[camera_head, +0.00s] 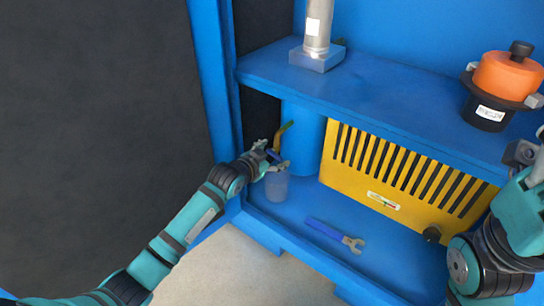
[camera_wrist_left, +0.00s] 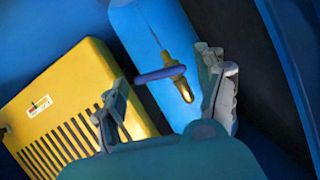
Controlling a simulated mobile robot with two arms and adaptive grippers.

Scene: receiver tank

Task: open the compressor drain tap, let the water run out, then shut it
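The drain tap has a brass body (camera_wrist_left: 184,88) and a blue lever (camera_wrist_left: 160,74) in the left wrist view, in front of the blue tank (camera_wrist_left: 160,30). In the head view the brass part (camera_head: 278,142) shows just above my left gripper (camera_head: 273,160). My left gripper's fingers stand apart, one on each side of the tap in the left wrist view (camera_wrist_left: 165,98). They hold nothing that I can see. A clear cup (camera_head: 277,187) stands below the gripper. A thin pale line runs to the tap; I cannot tell if it is water. My right gripper (camera_head: 525,153) is at the right edge, partly cut off.
A yellow slotted panel (camera_head: 384,200) stands right of the tank. A blue-handled wrench (camera_head: 328,231) lies on the lower floor. The blue shelf (camera_head: 390,105) above carries a grey cylinder on a block (camera_head: 317,57) and an orange and black unit (camera_head: 500,85). A blue post (camera_head: 208,80) rises at the left.

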